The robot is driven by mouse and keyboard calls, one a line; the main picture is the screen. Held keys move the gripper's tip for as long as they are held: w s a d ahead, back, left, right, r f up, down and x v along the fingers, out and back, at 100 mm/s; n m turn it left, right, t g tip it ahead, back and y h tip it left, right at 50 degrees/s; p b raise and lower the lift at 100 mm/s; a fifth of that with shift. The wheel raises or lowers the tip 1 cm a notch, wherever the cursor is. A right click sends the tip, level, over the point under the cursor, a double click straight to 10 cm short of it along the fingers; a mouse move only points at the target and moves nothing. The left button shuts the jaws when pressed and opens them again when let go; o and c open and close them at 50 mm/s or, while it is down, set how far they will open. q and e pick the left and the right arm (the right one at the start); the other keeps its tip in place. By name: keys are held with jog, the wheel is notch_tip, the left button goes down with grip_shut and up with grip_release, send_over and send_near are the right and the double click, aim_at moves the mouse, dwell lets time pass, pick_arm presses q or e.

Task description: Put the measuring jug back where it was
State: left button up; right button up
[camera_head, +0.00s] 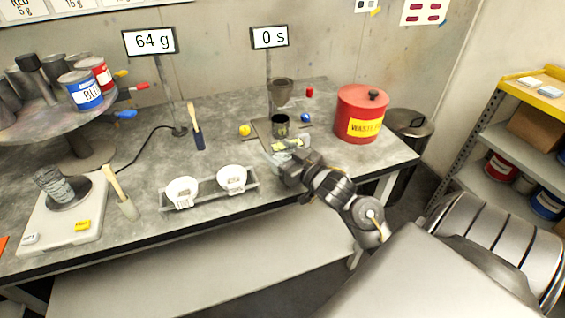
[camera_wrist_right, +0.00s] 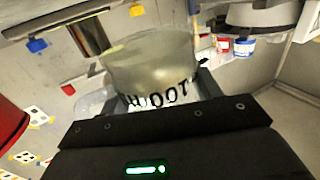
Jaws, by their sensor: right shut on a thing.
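My right gripper (camera_head: 288,165) reaches in from the right over the bench, near its front edge. It is shut on a translucent measuring jug (camera_wrist_right: 150,62) with black printed marks. The jug fills the space between the fingers in the wrist view. In the head view the jug (camera_head: 277,157) is small, pale and partly hidden by the gripper, in front of the small stand with the dark cup. I cannot tell whether its base touches the bench. My left gripper is not in view.
A red waste can (camera_head: 361,115) stands to the right, a dark cup (camera_head: 280,126) behind. A white scale (camera_head: 60,222) and turntable (camera_head: 55,115) with paint cans are left.

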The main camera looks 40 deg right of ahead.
jog(key=shift+w+d+f, duration=0.15)
jog(key=shift+d+f, duration=0.2)
jog(key=shift+f, duration=1.7)
jog(key=shift+f, duration=0.2)
jog(key=o, duration=1.1)
jog(key=shift+r, duration=0.1)
jog(key=shift+d+r, duration=0.1)
jog(key=s, duration=0.8)
jog(key=s+b, duration=0.1)
jog(key=s, duration=0.3)
jog(key=shift+d, duration=0.3)
